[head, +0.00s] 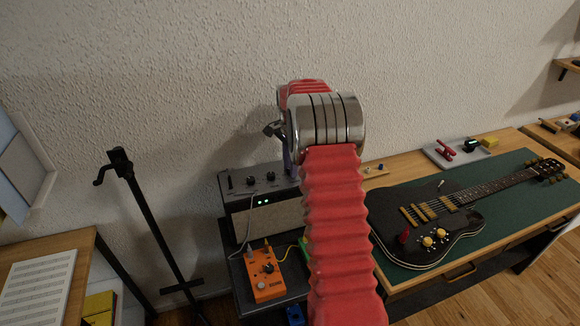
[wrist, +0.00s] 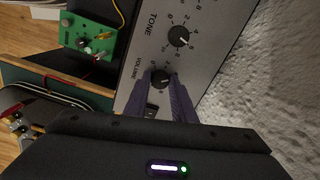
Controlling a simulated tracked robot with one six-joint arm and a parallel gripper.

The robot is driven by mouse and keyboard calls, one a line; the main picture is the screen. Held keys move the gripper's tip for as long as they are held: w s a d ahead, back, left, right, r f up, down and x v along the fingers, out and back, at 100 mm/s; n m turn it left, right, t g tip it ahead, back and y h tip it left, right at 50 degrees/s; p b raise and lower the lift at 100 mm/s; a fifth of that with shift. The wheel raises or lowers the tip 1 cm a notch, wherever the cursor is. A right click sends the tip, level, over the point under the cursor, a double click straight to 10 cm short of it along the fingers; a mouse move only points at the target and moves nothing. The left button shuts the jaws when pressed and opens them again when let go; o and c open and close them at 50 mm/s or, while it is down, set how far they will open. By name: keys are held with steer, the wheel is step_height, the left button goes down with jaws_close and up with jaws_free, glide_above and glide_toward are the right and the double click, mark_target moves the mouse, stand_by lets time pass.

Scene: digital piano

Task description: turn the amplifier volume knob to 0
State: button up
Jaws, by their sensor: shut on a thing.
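The amplifier (head: 236,191) is a dark box with a grey cloth front and a row of knobs on its top panel. In the wrist view its grey panel (wrist: 207,53) carries printed TONE and VOLUME labels. The black volume knob (wrist: 160,77) sits between the two purple fingers of my gripper (wrist: 161,84), which are shut on it. A pale pointer mark shows on the knob, but its exact setting is too small to read. In the head view my arm hides most of my gripper; a purple part (head: 288,160) shows above the amplifier's right end.
The tone knob (wrist: 179,36) is just beyond the volume knob. An orange pedal (head: 268,277) and a green pedal (wrist: 88,37) stand in front of the amplifier. A guitar (head: 425,225) lies on a green mat to the right. A black stand (head: 150,225) is at left.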

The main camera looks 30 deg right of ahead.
steer(key=shift+w, duration=0.1)
steer(key=n, duration=0.5)
steer(key=shift+r, duration=0.1)
steer(key=n, duration=0.4)
steer(key=shift+n, duration=0.4)
steer(key=n, duration=0.5)
steer(key=shift+w, duration=0.1)
steer(key=n, duration=0.4)
steer(key=shift+r+n, duration=0.1)
steer(key=shift+n, duration=0.3)
steer(key=o, duration=1.1)
steer(key=shift+c, duration=0.2)
